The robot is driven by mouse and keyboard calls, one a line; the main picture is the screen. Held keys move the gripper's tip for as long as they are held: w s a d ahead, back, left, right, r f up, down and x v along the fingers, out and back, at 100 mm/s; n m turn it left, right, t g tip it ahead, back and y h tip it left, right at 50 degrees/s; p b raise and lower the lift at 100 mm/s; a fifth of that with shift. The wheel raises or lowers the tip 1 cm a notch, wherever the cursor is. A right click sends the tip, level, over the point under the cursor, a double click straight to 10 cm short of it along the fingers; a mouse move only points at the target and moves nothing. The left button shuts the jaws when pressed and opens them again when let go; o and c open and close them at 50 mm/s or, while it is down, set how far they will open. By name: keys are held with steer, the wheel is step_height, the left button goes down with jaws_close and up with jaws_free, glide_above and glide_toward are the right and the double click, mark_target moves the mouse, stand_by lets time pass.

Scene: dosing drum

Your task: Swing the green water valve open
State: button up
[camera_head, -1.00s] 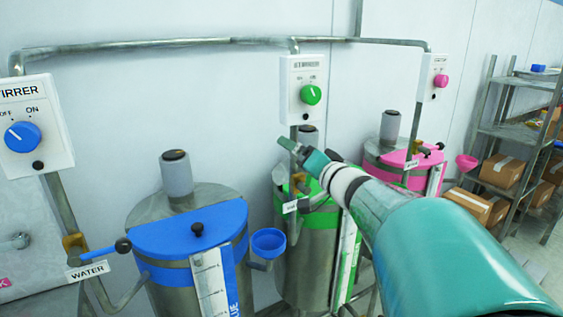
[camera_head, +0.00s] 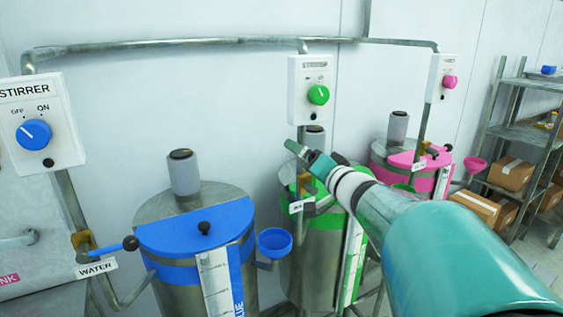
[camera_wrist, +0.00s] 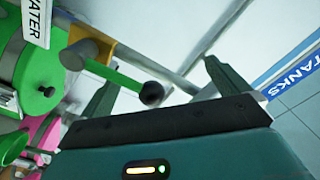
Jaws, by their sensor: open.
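The green water valve shows in the wrist view as a brass body (camera_wrist: 92,48) on a grey pipe, with a green lever (camera_wrist: 112,72) ending in a black knob (camera_wrist: 151,94). A white WATER label (camera_wrist: 36,20) is beside it. My gripper (camera_wrist: 160,74) is open, its two dark fingers spread on either side of the knob in that view. Whether a finger touches it I cannot tell. In the head view my gripper (camera_head: 301,149) is in front of the green tank (camera_head: 311,255), just above the brass valve body (camera_head: 305,184); my arm hides part of the lever area.
The blue tank (camera_head: 186,270) with its funnel (camera_head: 274,242) stands to the left, the pink tank (camera_head: 398,150) behind to the right. A green stirrer panel (camera_head: 312,88) hangs above my gripper. Pipes run along the wall. A shelf (camera_head: 520,135) with boxes stands at the far right.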

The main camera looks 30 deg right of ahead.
steer(key=s, duration=0.9)
steer(key=shift+d, duration=0.15)
stand_by(0.5)
steer(key=s+a+f+n+g+y, duration=0.2)
steer(key=a+f+n+g+y, duration=0.15)
steer(key=a, duration=0.55)
steer(key=s+a+f+n+g+y, duration=0.15)
steer(key=a+f+g, duration=0.3)
steer(key=a, duration=0.45)
steer(key=s+a+f+n+g+h, duration=0.2)
steer(key=s+f+n+g+h, duration=0.1)
steer(key=s+f, duration=0.4)
steer(key=shift+s+a+f+n+g+h, duration=0.35)
steer(key=shift+s+g+h, duration=0.35)
steer(key=shift+s+h, duration=0.65)
